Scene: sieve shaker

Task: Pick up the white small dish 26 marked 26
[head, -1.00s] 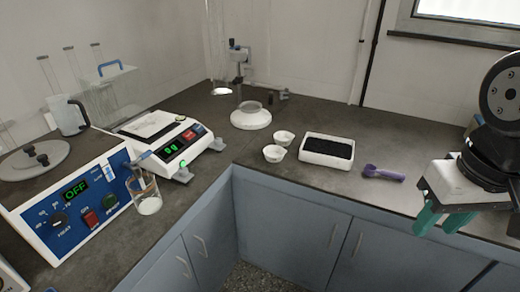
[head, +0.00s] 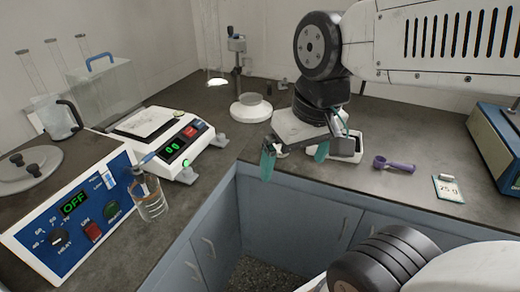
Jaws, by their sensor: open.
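My gripper (head: 294,163) is open, with its two green fingers spread and pointing down over the back counter. A small white piece of a dish (head: 283,153) shows between the fingers. The rest of the small dishes is hidden behind my gripper, and no number 26 can be read. I cannot tell how high the fingertips are above the dish or whether they touch it.
A white tray (head: 352,157) is partly hidden just right of my gripper. A purple scoop (head: 394,165), a card reading 25 g (head: 447,190) and a blue box (head: 497,150) lie farther right. A balance (head: 170,140) and a beaker (head: 150,203) stand at left.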

